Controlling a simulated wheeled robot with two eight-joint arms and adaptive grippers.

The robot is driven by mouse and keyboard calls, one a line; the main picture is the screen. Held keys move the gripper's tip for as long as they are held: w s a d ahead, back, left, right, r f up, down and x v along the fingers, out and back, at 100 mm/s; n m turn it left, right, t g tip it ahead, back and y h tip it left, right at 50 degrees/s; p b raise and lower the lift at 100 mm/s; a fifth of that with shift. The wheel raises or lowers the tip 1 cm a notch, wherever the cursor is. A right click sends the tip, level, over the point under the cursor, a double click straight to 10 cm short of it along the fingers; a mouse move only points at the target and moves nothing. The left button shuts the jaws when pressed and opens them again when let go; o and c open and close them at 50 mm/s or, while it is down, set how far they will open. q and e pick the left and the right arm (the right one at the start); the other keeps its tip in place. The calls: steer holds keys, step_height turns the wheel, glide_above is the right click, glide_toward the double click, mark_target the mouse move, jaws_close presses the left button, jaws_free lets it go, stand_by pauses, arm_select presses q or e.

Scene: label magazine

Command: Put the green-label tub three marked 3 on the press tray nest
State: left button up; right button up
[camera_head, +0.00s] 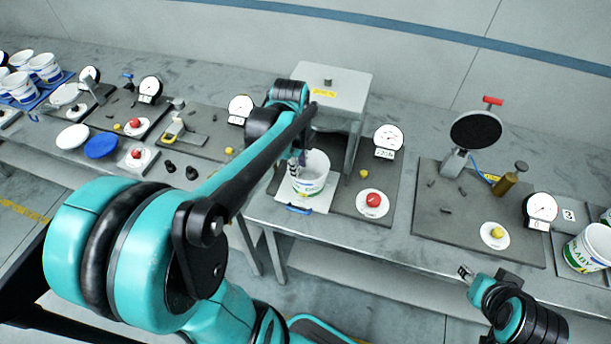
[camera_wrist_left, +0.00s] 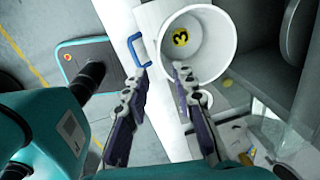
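The white tub (camera_head: 315,184) with a green and blue label stands upright on the white press tray (camera_head: 322,204), under the press. In the left wrist view I look into the open tub (camera_wrist_left: 216,32); a yellow disc marked 3 shows on its inner bottom. My left gripper (camera_head: 298,165) is at the tub's left rim. Whether either touches the wall I cannot tell. My right gripper (camera_head: 466,272) hangs away from the bench, too small to judge.
The press frame (camera_head: 333,86) stands close behind the tub. A blue tray handle (camera_head: 298,209) is at the front. A gauge (camera_head: 388,139) and red button (camera_head: 373,200) stand to the right. Another green-label tub (camera_head: 588,248) is at the far right; several tubs are far left.

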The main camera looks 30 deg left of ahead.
arm_select(q)
steer(key=s+d+r+n+t, duration=0.3)
steer(key=s+d+n+t, duration=0.3)
steer(key=d+n, duration=0.6)
steer(key=s+n, duration=0.1)
steer(key=n, duration=0.3)
steer(key=shift+s+d, duration=0.25)
steer(key=shift+s, duration=0.05)
steer(key=shift+f, duration=0.2)
